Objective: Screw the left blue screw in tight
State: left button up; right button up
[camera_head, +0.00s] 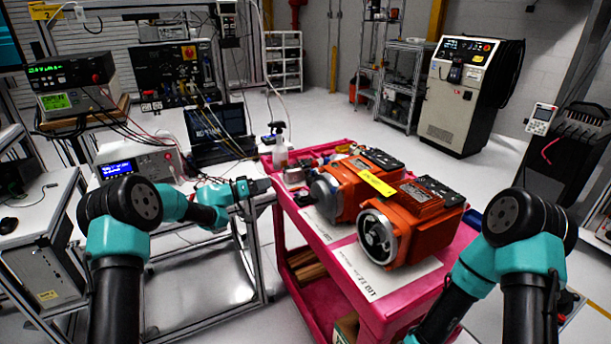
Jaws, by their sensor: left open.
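Two orange servo motors lie on the pink cart (368,312). The left motor (345,205) has a dark grey round end facing left, and a yellow label (372,181) shows between the two motors. The right motor (425,235) has a silver round flange (377,238) at its front. I cannot make out the blue screws at this size. My left gripper (262,186) is open, small and dark, at the cart's left edge, a short way left of the left motor's round end. No object shows in it. My right arm runs down out of the picture, and its gripper is outside the frame.
White printed sheets (375,275) lie under the motors. A spray bottle (280,148) and small items crowd the cart's back left. A laptop (218,133) and bench instruments stand behind my left arm. Open floor lies beyond the cart.

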aim_at(311, 173)
pick_arm(q)
jog(key=shift+n, duration=1.1)
jog(key=x, duration=1.7)
jog(key=shift+w+d, duration=0.1)
jog(key=shift+d, duration=0.1)
grip_shut()
